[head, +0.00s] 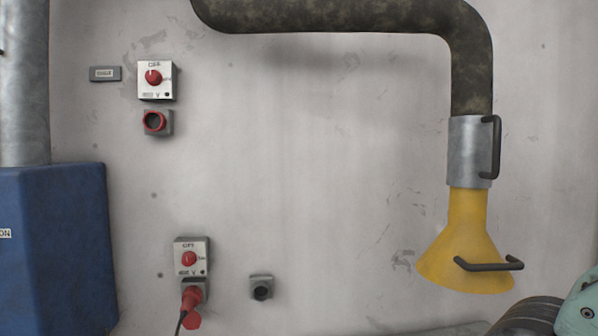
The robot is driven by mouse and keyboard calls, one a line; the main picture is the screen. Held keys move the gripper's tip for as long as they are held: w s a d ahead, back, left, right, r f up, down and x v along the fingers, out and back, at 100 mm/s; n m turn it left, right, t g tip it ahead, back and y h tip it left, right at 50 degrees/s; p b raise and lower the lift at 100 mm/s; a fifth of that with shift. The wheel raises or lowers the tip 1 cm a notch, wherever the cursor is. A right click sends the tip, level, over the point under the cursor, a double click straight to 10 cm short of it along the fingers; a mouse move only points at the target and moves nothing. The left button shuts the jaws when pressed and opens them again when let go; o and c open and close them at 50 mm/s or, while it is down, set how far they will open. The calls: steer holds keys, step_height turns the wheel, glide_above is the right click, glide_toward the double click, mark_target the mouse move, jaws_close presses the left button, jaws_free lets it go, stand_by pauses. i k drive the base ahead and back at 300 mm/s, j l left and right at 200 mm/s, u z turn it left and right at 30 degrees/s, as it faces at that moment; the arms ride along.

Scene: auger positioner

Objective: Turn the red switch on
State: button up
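Two red rotary switches are on the pale wall at the left. The upper red switch (153,77) sits on a white box (155,92), with its white mark pointing up toward the "OFF" label. The lower red switch (189,258) sits on a similar box (180,243) with an "OFF" label above it; its exact setting is too small to tell. A red plug (191,308) with a dark cable is in the socket under the lower box. My gripper is not in view.
A red-rimmed socket (154,122) is empty below the upper box. A blue cabinet (55,250) stands at the left. A yellow funnel hood (466,235) hangs from a dark pipe (340,15) at the right. The wall between is mostly clear.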

mark_target(189, 259)
steer(key=j+u, duration=0.3)
steer(key=i+j+u, duration=0.1)
steer(key=j+u, duration=0.15)
steer(key=j, duration=0.2)
steer(key=i+j+u, duration=0.1)
steer(key=j+u, duration=0.2)
steer(key=i+j+u, duration=0.25)
steer(key=j, duration=0.15)
steer(key=j+u, duration=0.3)
